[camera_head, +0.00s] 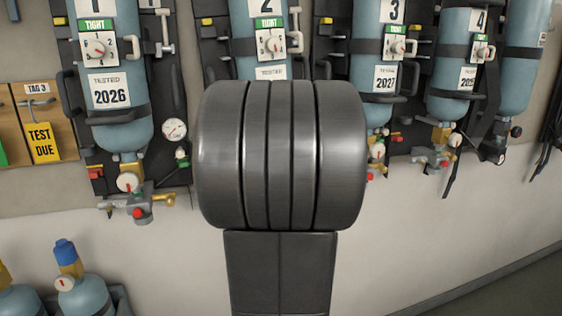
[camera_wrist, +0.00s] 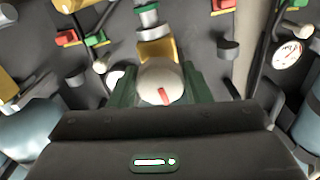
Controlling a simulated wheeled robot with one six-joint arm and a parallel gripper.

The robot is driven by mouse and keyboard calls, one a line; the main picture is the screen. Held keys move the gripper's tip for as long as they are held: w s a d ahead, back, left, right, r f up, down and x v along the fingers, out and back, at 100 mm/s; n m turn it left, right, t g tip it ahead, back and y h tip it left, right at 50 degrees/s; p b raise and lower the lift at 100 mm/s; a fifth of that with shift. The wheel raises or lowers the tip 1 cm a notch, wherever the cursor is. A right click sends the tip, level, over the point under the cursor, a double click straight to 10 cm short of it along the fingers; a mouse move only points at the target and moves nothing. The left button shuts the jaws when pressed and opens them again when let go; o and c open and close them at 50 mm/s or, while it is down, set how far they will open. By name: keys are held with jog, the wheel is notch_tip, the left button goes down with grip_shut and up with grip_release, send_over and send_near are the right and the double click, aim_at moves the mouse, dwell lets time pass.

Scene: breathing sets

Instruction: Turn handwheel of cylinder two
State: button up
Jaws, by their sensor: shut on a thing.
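Cylinder two (camera_head: 240,20) is a blue bottle on a dark backplate, with a "2" label and a green "TIGHT" tag (camera_head: 267,25) above a small dial card. Its lower end and handwheel are hidden behind my arm in the head view. In the wrist view a pale round handwheel (camera_wrist: 158,74) with a red mark stands in front of a brass valve body (camera_wrist: 155,48). My gripper (camera_wrist: 161,90) is shut on this handwheel, with a green finger on each side. The red mark points roughly up and down in the wrist view.
Cylinder one (camera_head: 125,132), cylinder three (camera_head: 371,70) and cylinder four (camera_head: 455,75) hang alongside. A gauge (camera_wrist: 287,54) and red and green fittings sit close around my gripper. A blue-capped bottle (camera_head: 85,295) stands low at left. Bare wall lies below the sets.

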jog(key=m+p, duration=0.2)
jog(key=m, duration=0.5)
jog(key=shift+a, duration=0.1)
jog(key=m+p, duration=0.1)
jog(key=m, duration=0.3)
jog(key=shift+p, duration=0.3)
jog(key=m+p, duration=0.1)
jog(key=m, duration=0.2)
jog(key=shift+r+m, duration=0.1)
jog(key=shift+m, duration=0.2)
jog(key=m+p, duration=0.1)
jog(key=m, duration=0.2)
jog(key=shift+m, duration=0.3)
jog(key=m, duration=0.3)
jog(key=shift+m+p, duration=0.3)
jog(key=shift+m, duration=0.1)
jog(key=m, duration=0.3)
jog(key=shift+r+m, duration=0.1)
jog(key=shift+m, duration=1.9)
